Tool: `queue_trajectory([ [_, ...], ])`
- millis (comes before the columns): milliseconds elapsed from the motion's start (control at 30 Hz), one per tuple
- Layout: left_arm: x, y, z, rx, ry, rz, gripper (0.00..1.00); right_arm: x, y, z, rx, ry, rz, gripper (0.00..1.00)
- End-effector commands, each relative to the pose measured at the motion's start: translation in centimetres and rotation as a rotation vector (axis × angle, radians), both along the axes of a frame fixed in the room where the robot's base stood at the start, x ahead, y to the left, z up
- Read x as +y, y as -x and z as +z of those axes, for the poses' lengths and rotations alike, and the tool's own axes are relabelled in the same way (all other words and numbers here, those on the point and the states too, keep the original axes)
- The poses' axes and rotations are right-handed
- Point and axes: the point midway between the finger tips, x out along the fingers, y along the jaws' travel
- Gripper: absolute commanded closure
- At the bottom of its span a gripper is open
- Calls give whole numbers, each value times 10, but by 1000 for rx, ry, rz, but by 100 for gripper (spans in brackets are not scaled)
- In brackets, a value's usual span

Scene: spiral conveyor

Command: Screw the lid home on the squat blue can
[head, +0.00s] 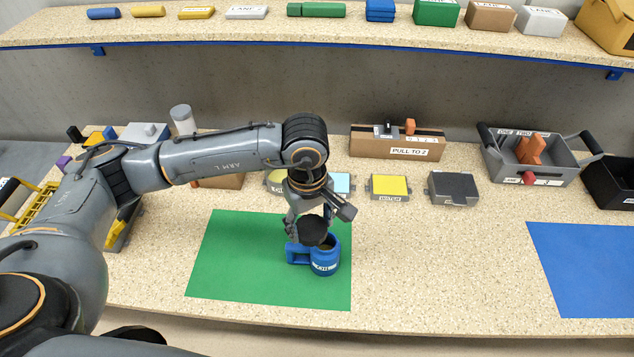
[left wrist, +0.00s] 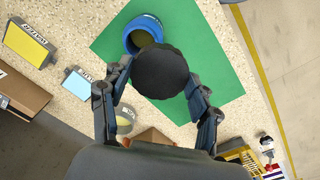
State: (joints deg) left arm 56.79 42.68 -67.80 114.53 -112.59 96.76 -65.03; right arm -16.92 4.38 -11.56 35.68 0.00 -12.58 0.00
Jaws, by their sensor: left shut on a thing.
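The squat blue can (head: 325,259) stands upright on the green mat (head: 240,262), with its mouth open at the top. A blue block-like holder (head: 298,253) is beside it on the left. My left gripper (head: 309,222) is shut on the round black lid (head: 311,231), above and slightly left of the can's mouth. In the left wrist view the lid (left wrist: 161,72) sits between the fingertips. It partly covers the can (left wrist: 143,32), whose blue rim shows beyond it. The lid is apart from the rim and off its centre. My right gripper is not in view.
Behind the mat are a yellow-topped box (head: 390,187), a dark grey box (head: 453,187) and a cardboard box labelled PULL TO 2 (head: 397,144). A grey handled bin (head: 531,158) stands at the back right. The counter between the green and blue mats (head: 590,265) is clear.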

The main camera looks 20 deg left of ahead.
Motion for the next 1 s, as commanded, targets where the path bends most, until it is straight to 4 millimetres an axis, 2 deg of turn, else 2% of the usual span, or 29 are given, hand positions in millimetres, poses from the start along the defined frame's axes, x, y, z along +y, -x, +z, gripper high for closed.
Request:
queue_trajectory([
  [33,-7,-5,18,11,3,130,58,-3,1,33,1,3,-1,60],
  [200,-20,-19,19,20,-2,546,58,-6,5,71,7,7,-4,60],
  [300,-24,-24,16,23,-9,712,58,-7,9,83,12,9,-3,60],
  [500,-27,-26,10,22,-14,857,58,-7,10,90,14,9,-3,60],
  [1000,-27,-27,7,21,-14,857,58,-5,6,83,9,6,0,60],
])
